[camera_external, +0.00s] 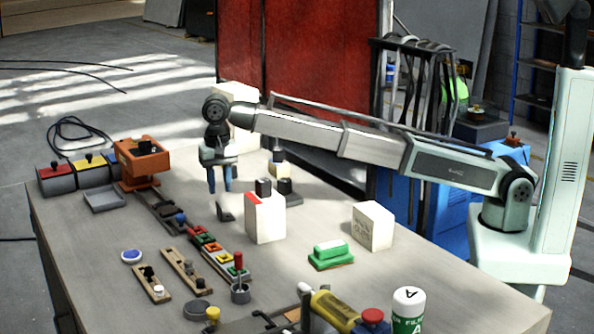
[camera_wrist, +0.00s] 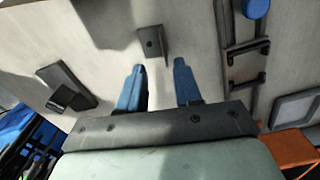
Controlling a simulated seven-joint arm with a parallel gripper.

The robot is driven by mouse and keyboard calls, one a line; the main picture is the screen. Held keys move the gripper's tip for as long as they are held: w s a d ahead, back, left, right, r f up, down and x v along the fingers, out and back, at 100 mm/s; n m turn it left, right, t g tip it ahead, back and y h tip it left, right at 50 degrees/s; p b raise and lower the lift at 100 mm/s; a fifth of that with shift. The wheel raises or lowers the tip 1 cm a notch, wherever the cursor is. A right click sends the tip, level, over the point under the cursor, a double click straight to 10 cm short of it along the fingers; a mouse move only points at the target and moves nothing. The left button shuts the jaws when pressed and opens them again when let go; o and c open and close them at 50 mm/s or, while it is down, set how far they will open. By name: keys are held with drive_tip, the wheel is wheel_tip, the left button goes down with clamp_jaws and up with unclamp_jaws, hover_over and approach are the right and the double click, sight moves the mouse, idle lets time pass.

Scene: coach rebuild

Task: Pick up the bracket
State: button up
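A small dark grey angled bracket (camera_external: 225,212) lies on the workbench below my gripper, left of a white box with a red stripe. In the wrist view the bracket (camera_wrist: 152,42) shows a plate with a hole and lies just past the fingertips, roughly in line with the gap between them. My gripper (camera_external: 220,190) points down above the bench with its two blue fingers apart. In the wrist view the gripper (camera_wrist: 160,70) is open with nothing between the fingers. The fingers look apart from the bracket; the exact height is hard to tell.
The white box (camera_external: 266,220) stands close right of the bracket. A dark angled piece (camera_wrist: 66,88) lies left in the wrist view. A dark rail (camera_wrist: 240,50) lies right. An orange fixture (camera_external: 142,160) and colored tray (camera_external: 205,238) are nearby.

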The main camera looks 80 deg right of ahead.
sight(217, 206)
drive_tip(key=shift+w+a+f, duration=0.15)
drive_tip(key=shift+f, duration=1.55)
drive_tip(key=shift+w+a+f, duration=0.1)
drive_tip(key=shift+a+f, duration=0.05)
drive_tip(key=shift+f, duration=1.5)
clamp_jaws()
